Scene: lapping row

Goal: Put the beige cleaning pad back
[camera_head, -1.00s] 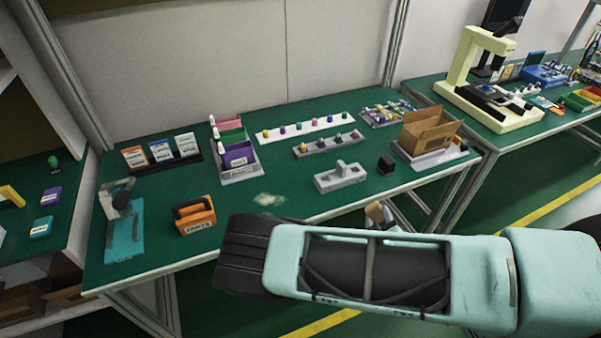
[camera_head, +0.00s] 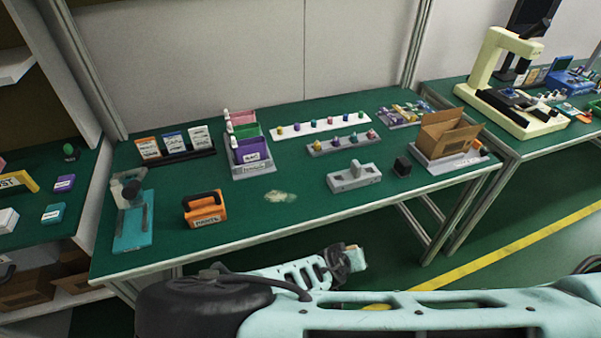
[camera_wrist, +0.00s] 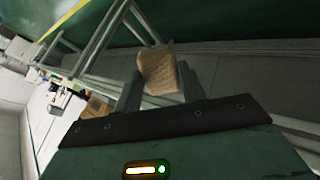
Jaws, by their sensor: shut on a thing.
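The beige cleaning pad (camera_wrist: 160,68) is a small rough-faced block. In the wrist view it sits between the two fingers of my gripper (camera_wrist: 160,88), which is shut on it and holds it clear of any surface. In the head view my gripper (camera_head: 345,260) is low, in front of the green bench's front edge, beyond my arm. A small beige patch of the pad (camera_head: 355,257) shows at its tip. A pale smear (camera_head: 280,196) lies on the bench top.
Shelves stand left. Bare bench top lies around the smear.

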